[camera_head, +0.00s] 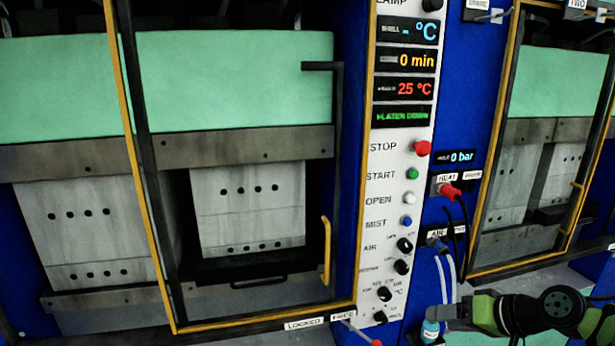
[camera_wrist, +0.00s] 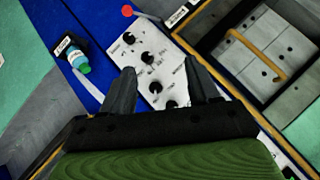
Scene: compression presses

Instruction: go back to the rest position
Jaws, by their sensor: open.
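My gripper (camera_wrist: 161,78) is open and empty in the wrist view, its two dark fingers spread apart. Between and beyond the fingers lies the white control panel (camera_wrist: 135,60) with black knobs. In the head view my green and black arm end is at the bottom right, low in front of the presses and right of the control panel (camera_head: 384,230). The fingertips are hard to make out there. No rest position is marked in either view.
A press with a yellow-framed door (camera_head: 328,250) stands left; the door looks closed. Another press (camera_head: 497,190) stands right.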

